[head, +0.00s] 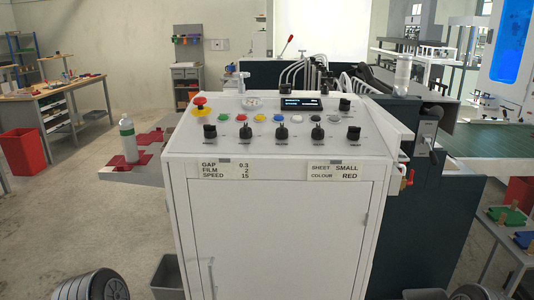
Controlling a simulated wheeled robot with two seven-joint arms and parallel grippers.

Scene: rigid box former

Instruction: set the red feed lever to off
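A small lever with a red handle (287,45) stands at the back of the machine, behind the control panel. Its handle tilts up and to the right. A second red part, with yellow beside it, (408,179) sits low on the right side of the console; its shape is too small to tell whether it is a lever or a valve. No off marking can be read near either one. Neither of my grippers is in view.
The white console (280,230) fills the middle, with several black knobs, coloured buttons and a red emergency stop (199,102) on top. Floor at left is open.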

